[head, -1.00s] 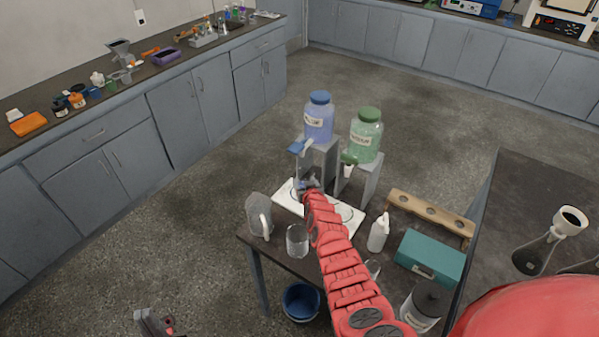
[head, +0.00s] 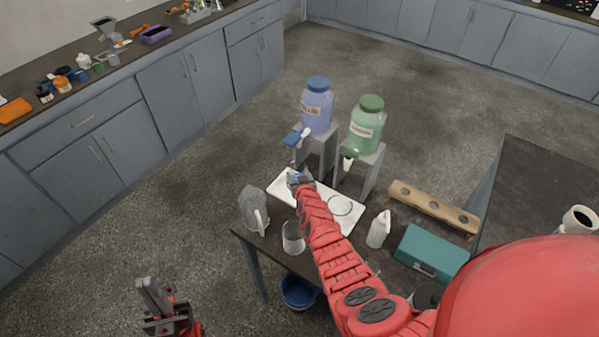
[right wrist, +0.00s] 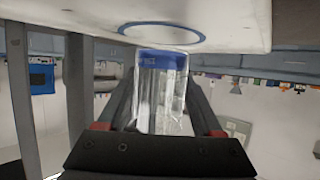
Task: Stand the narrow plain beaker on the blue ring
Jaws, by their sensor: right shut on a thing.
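My right gripper (head: 300,182) is over the left part of a white mat (head: 280,188) on the small table. In the right wrist view, that gripper (right wrist: 160,118) is shut on a clear narrow beaker (right wrist: 160,95). The picture is upside down, with the white mat (right wrist: 245,28) at the top. A blue ring (right wrist: 195,38) on the mat lies just by the beaker's mat-side end, which shows a blue band; liquid or refraction, I cannot tell. Contact is unclear. My left gripper (head: 158,297) is low at the left, away from the table; its opening is unclear.
Blue (head: 317,108) and green (head: 365,125) dispenser jars stand on grey stands behind the mat. A glass jug (head: 254,207) and a wider beaker (head: 293,238) stand in front of it. A white bottle (head: 378,230) and teal box (head: 428,250) are at the right.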

